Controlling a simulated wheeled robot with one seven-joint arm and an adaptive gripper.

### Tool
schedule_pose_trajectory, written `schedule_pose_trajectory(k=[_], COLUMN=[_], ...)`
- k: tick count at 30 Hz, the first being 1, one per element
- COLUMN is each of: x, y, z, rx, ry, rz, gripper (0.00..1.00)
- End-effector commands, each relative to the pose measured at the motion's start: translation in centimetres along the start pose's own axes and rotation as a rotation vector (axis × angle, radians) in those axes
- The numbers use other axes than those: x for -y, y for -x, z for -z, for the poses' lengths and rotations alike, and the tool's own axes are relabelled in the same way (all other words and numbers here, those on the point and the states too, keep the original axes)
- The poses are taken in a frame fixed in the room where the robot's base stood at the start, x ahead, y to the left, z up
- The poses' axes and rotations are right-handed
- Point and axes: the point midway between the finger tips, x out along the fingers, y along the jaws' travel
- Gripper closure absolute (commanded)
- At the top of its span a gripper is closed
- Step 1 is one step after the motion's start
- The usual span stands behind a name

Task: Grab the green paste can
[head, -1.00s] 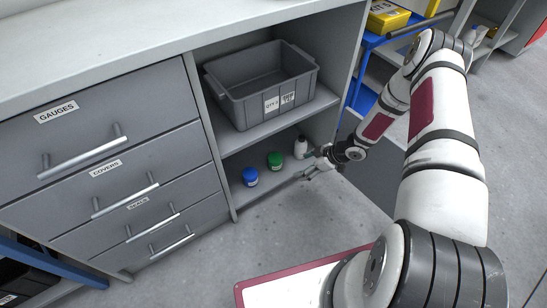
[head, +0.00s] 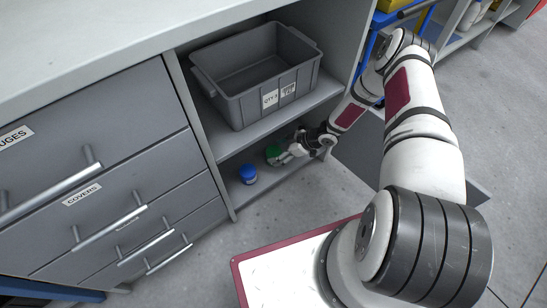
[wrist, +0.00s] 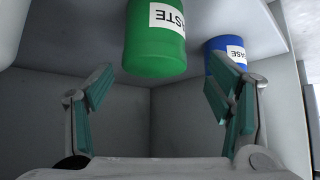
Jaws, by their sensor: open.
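The green paste can (head: 272,152) stands on the lower shelf of the open cabinet, partly hidden by my gripper (head: 284,160) in the head view. In the wrist view the green can (wrist: 155,38) shows part of a white label ending in "STE", with its upper part cut off by the frame edge. My gripper (wrist: 158,82) is open and empty, its fingers spread to either side of the can's line. The can appears just beyond the fingertips, not clearly between them.
A blue can (head: 248,174) stands left of the green one in the head view; it also shows in the wrist view (wrist: 222,45). A white object (wrist: 12,30) is at the wrist view's left edge. A grey bin (head: 245,105) sits on the shelf (head: 222,143) above.

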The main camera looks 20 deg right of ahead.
Motion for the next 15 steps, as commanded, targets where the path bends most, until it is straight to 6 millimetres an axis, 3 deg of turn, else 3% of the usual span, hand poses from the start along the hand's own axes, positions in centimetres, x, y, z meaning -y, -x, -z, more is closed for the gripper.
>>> schedule_pose_trajectory(k=[15], x=[-0.4], y=[-4.1], z=[-0.5], rx=[-0.001], ry=[0.001], rz=[0.000], gripper=[0.26])
